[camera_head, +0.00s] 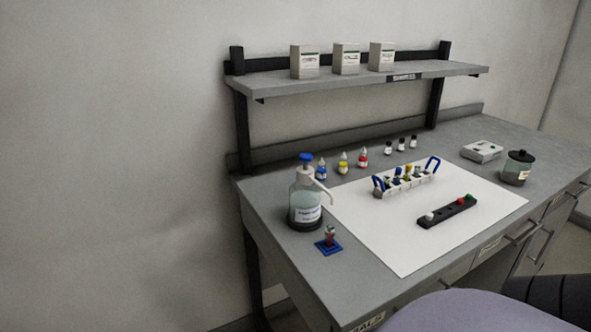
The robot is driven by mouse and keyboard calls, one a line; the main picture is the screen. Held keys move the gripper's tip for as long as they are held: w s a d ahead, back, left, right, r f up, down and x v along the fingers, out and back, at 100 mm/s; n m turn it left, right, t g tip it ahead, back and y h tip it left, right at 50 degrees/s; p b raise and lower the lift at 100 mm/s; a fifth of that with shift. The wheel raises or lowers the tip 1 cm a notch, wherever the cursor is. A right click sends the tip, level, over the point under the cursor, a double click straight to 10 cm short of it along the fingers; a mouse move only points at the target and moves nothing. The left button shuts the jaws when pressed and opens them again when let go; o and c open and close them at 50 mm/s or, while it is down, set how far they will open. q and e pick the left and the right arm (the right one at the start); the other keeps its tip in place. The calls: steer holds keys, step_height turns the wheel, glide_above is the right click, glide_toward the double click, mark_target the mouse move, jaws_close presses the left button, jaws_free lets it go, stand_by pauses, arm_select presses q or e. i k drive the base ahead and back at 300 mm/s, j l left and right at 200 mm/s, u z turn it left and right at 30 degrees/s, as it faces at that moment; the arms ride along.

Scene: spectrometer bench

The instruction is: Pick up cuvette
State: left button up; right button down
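No item can be told for certain as the cuvette at this size. A small upright piece with reddish and dark parts (329,234) stands on a blue square base (327,246) near the bench's left front edge. A white rack (407,184) with blue end handles holds several small pieces with dark, yellow and green parts on the white mat (392,240). A black bar-shaped holder (447,212) in front of it carries a whitish piece (430,216) at its left end and red and green parts to the right. Neither of my grippers is in view.
A pump bottle (305,208) stands beside the blue base. Several small dropper bottles (343,163) and dark vials line the back, below a shelf (350,80) with three boxes. A lidded jar (516,172) and white device (482,151) are at right. The mat's front is clear.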

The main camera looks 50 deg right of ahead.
mark_target(330, 230)
steer(key=l+z, duration=0.1)
steer(key=z, duration=1.5)
